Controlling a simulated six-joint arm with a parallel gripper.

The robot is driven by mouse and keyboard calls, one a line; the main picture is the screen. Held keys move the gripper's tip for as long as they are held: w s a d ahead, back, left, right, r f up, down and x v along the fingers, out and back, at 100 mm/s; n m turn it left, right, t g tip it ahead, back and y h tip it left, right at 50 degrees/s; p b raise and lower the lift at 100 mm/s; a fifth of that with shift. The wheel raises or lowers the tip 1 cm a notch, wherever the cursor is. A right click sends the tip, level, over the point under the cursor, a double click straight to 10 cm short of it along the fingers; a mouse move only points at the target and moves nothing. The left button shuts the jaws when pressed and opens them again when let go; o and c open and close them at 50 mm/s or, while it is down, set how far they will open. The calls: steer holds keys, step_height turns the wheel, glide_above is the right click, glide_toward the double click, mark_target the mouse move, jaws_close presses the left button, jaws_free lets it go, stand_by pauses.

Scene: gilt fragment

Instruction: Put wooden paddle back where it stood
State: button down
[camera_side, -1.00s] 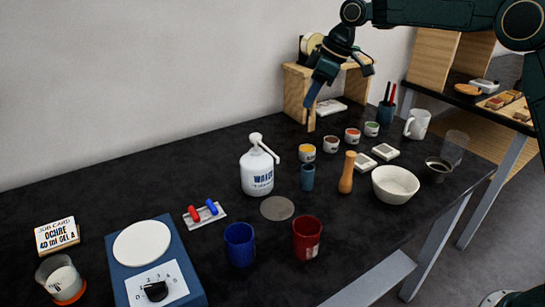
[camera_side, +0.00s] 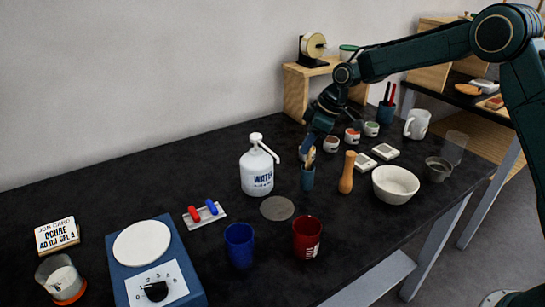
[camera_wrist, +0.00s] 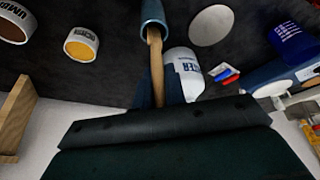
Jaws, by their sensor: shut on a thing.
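The wooden paddle (camera_side: 311,158) is a thin tan stick held upright in my gripper (camera_side: 310,146). It also shows in the wrist view (camera_wrist: 155,62), running from between the fingers to the mouth of the small blue-grey holder cup (camera_wrist: 153,14). The same cup stands on the black bench in the side view (camera_side: 307,181), directly below my gripper. The paddle's lower end appears to be inside the cup's mouth; how deep it sits is hidden. My gripper is shut on the paddle's upper part, just above the cup.
The white water bottle (camera_side: 257,172) stands close left of the cup, its spout pointing toward my gripper. A wooden pestle (camera_side: 347,173) and white bowl (camera_side: 395,184) are to the right. Paint pots (camera_side: 331,144) stand behind. A grey disc (camera_side: 277,208) lies in front.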

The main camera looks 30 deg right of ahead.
steer(key=shift+f, duration=2.1)
steer(key=shift+f, duration=0.15)
steer(key=c, duration=1.5)
jaws_free()
steer(key=shift+o, duration=0.2)
steer(key=v, duration=1.2)
steer(key=shift+r, duration=0.2)
